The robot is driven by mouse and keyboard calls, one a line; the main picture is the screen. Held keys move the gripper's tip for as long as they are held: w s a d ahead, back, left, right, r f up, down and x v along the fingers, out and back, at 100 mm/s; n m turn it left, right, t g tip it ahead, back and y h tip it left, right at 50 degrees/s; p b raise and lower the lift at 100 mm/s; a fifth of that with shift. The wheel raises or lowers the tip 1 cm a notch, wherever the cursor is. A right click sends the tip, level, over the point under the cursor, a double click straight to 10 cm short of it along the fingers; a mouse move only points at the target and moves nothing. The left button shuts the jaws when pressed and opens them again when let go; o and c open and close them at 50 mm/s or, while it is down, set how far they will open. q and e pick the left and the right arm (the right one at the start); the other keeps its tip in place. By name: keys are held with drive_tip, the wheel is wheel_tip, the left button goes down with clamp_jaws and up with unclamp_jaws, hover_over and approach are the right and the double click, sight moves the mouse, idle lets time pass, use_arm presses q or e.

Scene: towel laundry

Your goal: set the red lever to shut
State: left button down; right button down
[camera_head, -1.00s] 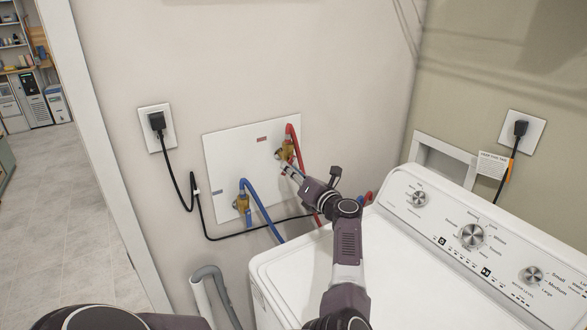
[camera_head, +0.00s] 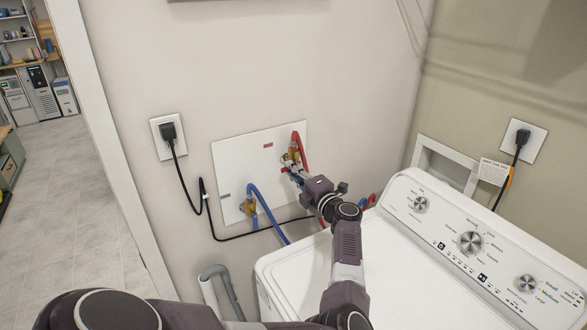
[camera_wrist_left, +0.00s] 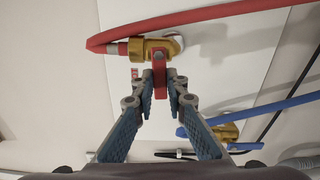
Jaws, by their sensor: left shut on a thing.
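The red lever (camera_wrist_left: 159,86) hangs from the brass valve (camera_wrist_left: 148,48) with the red hose (camera_wrist_left: 215,20) in the left wrist view. My left gripper (camera_wrist_left: 160,88) is shut on the lever, with one finger on each side of it. In the head view my left gripper (camera_head: 292,171) is at the brass valve (camera_head: 293,154) on the white wall plate (camera_head: 232,158). There the fingers largely hide the lever. My right gripper is not in view.
A second brass valve (camera_head: 248,207) with a blue hose (camera_head: 268,212) sits lower left on the plate. A black cord (camera_head: 196,209) runs from the wall outlet (camera_head: 167,137) below it. The white washer (camera_head: 300,268) stands right, beneath my left arm.

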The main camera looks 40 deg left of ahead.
use_arm(q)
drive_tip(key=shift+s+a+r+m+p, duration=0.1)
drive_tip(key=shift+a+r+m+p, duration=0.1)
drive_tip(key=shift+r+m+p, duration=0.3)
